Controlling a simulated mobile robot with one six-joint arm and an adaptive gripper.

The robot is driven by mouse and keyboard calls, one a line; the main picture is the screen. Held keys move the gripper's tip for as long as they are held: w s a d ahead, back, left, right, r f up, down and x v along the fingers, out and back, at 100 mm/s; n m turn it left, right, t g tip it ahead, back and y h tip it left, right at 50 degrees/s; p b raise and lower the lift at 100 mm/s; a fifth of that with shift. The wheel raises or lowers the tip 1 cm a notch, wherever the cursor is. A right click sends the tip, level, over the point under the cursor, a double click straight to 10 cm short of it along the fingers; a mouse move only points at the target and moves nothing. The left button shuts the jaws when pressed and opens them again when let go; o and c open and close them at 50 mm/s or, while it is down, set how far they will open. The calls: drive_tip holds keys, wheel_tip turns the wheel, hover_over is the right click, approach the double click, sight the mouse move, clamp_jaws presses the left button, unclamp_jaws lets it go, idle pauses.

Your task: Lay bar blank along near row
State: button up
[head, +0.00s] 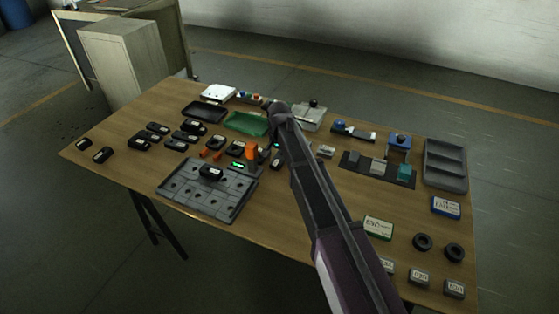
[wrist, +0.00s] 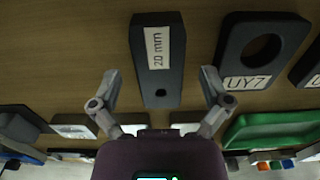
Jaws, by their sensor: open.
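A dark bar blank (wrist: 158,80) with a white "20 mm" label and a small hole near one end lies on the table in the wrist view. My gripper (wrist: 160,74) is open, with one finger on each side of the bar and a gap on both sides. In the head view my arm hides most of this spot. A grey fixture plate (head: 185,192) with several recesses lies at the table's near left edge. A black block (head: 211,172) sits on its far part. I cannot clearly read the plate's rows.
A dark holed plate labelled "UY7" (wrist: 252,48) lies close beside the bar. A green tray (head: 247,123) and a black tray (head: 204,112) stand behind. Several black blocks (head: 144,143) lie to the left. Orange pieces (head: 215,142) stand behind the fixture plate.

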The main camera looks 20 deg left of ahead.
sight(279, 158)
clamp_jaws()
drive_tip(key=shift+r, duration=0.25)
wheel_tip(279, 158, up, 4)
drive_tip(key=p, duration=0.4)
drive_tip(key=shift+f, duration=0.25)
drive_tip(key=s+d, duration=0.3)
drive_tip(key=s, duration=0.1)
drive_tip(key=s+d, duration=0.3)
drive_tip(key=s, duration=0.1)
drive_tip(key=s+d+r+p, duration=0.1)
drive_tip(key=s+d, duration=0.2)
drive_tip(key=s, duration=0.2)
drive_tip(key=shift+s, duration=0.1)
